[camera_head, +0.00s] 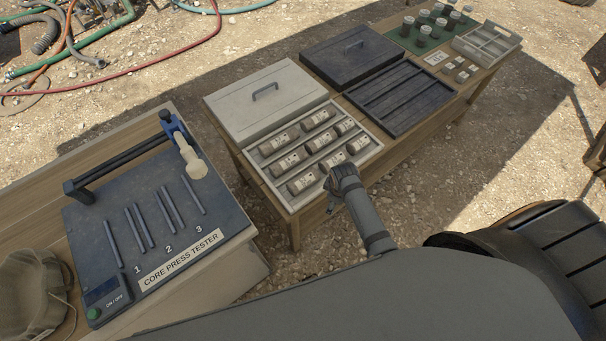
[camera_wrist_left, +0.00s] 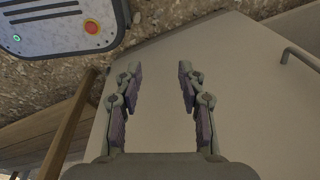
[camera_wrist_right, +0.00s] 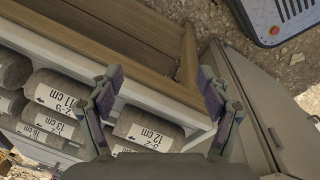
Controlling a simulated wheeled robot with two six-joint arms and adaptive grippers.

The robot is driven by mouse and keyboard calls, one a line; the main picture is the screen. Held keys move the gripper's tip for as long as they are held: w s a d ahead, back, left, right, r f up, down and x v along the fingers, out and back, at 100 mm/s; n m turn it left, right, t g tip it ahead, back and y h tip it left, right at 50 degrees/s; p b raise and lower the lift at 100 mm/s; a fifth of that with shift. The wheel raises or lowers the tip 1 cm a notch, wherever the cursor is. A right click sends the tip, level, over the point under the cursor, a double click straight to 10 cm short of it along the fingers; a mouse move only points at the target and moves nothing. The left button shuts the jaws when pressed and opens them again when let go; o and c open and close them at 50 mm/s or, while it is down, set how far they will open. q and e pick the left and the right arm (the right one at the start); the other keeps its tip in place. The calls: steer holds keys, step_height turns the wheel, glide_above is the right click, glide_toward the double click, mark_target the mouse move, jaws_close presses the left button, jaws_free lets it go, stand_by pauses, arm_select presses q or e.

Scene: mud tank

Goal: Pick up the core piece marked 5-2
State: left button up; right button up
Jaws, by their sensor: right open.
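A pale tray (camera_head: 377,151) holds several brown cylindrical core pieces with white labels.
A core press tester (camera_head: 160,215) stands on the left table. Behind the tray are a pale lid (camera_head: 265,95), a dark lid (camera_head: 355,55) and an empty dark slotted tray (camera_head: 400,95). Several small cups (camera_head: 423,36) and a divided caddy (camera_head: 487,43) stand farther back.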

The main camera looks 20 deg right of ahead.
steer(key=w+a+r+n, duration=0.2)
steer(key=w+r+n, duration=0.2)
steer(key=r, duration=0.1)
steer(key=n+g+p, duration=0.2)
steer(key=n, duration=0.7)
glide_toward(303, 178)
steer(key=shift+w+d+y, duration=0.1)
steer(key=shift+d+y, duration=0.2)
steer(key=shift+d, duration=0.15)
step_height(303, 178, down, 6)
steer(key=b, duration=0.6)
steer(key=shift+r+b, duration=0.15)
steer(key=shift+b, duration=0.15)
steer(key=f+b, duration=0.1)
steer(key=b, duration=0.1)
steer(key=f+b, duration=0.2)
steer(key=b, duration=0.1)
steer(key=f+b, duration=0.2)
steer(key=shift+s+a+f+b, duration=0.15)
steer(key=shift+s+a+b, duration=0.1)
steer(key=shift+b, duration=0.15)
arm_select(q)
step_height(303, 178, down, 11)
steer(key=s, duration=0.1)
steer(key=shift+d, duration=0.2)
arm_select(e)
steer(key=shift+d+r, duration=0.1)
steer(key=shift+r, duration=0.15)
steer(key=shift+c, duration=0.5)
